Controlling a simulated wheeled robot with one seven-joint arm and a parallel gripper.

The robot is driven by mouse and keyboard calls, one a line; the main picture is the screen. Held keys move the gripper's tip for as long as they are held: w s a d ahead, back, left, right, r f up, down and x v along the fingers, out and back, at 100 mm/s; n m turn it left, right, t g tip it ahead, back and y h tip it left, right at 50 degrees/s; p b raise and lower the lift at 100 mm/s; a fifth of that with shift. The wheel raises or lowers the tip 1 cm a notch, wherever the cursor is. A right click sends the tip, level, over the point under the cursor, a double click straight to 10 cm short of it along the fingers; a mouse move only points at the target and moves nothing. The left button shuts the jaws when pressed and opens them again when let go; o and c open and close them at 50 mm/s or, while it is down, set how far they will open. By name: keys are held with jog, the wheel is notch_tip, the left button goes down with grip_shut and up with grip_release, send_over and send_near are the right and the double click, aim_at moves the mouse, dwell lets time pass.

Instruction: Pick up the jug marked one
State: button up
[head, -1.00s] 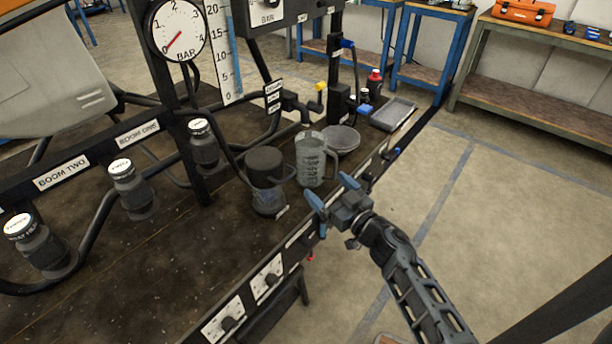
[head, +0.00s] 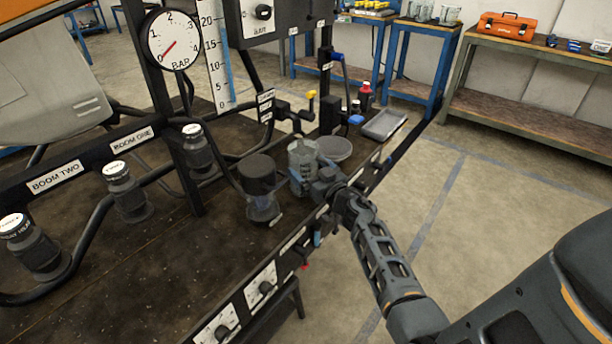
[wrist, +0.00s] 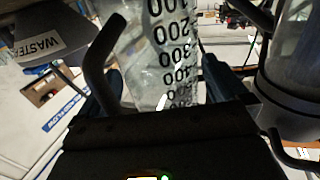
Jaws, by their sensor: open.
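A clear measuring jug (head: 301,158) with dark graduations stands on the dark bench (head: 150,270). My gripper (head: 318,182) is at its near right side in the head view, covering part of it. In the wrist view the jug (wrist: 160,50) stands between my two open fingers (wrist: 157,85), with figures from 100 upward on its wall. Its dark handle (wrist: 104,60) is at the left, close to the left finger. I cannot see clear contact. No mark "one" can be read on this jug. More clear jugs (head: 420,12) stand on a blue table at the back.
A dark-topped clear jar (head: 258,172) stands just left of the jug. A round grey dish (head: 334,149) is just behind it. A grey tray (head: 384,124) and red-capped bottle (head: 365,96) are farther back. Pipes and a gauge (head: 174,40) are at the left. The floor at right is clear.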

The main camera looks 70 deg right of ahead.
jog(key=shift+w+d, duration=0.2)
jog(key=shift+w, duration=0.05)
jog(key=shift+c, duration=0.3)
jog(key=c, duration=0.7)
jog(key=shift+c, duration=0.4)
jog(key=shift+r, duration=0.1)
